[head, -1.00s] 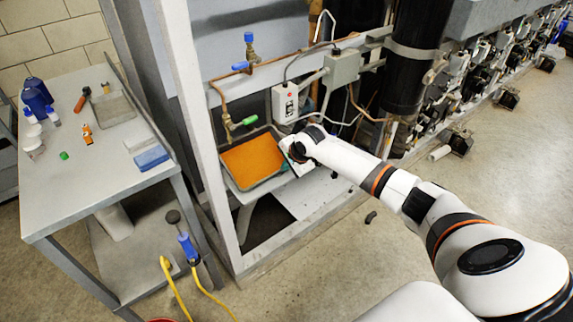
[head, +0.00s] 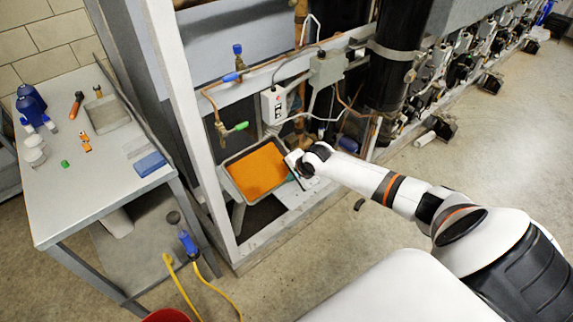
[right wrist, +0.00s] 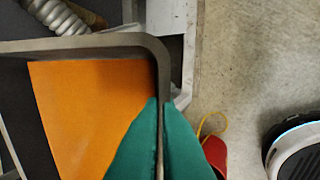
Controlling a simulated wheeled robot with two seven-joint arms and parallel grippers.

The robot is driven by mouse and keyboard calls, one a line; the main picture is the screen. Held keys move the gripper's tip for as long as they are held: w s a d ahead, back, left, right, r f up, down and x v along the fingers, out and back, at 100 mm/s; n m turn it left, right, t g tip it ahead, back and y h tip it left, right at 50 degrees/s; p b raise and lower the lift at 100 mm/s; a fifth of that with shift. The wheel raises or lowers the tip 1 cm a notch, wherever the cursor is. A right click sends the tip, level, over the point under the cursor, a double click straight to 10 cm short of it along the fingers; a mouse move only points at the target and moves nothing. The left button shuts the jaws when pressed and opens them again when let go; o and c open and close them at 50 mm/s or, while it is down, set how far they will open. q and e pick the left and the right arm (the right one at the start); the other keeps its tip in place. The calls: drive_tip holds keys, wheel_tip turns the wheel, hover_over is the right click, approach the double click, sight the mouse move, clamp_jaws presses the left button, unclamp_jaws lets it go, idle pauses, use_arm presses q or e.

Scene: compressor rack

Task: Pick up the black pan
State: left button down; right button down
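The black pan (head: 232,183), a shallow rectangular tray with an orange inside, is at the lower part of the rack, behind its white post. In the right wrist view the pan's dark rim (right wrist: 90,45) and rounded corner show close up. My right gripper (head: 290,176) is at the pan's right edge. Its green fingertips (right wrist: 160,105) are closed together with the pan's side wall between them, near the corner. I cannot tell whether the pan is clear of its support. My left gripper is not in view.
White rack post (head: 185,120) stands left of the pan. Copper pipe with a green-handled valve (head: 236,127) and a white control box (head: 275,106) are close above. A grey table (head: 105,185) with bottles and tools stands left.

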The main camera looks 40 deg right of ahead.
drive_tip(key=s+d+r+p, duration=0.1)
drive_tip(key=s+p, duration=1)
drive_tip(key=s, duration=0.1)
drive_tip(key=shift+s+r, duration=0.2)
drive_tip(key=shift+s, duration=0.2)
idle(0.3)
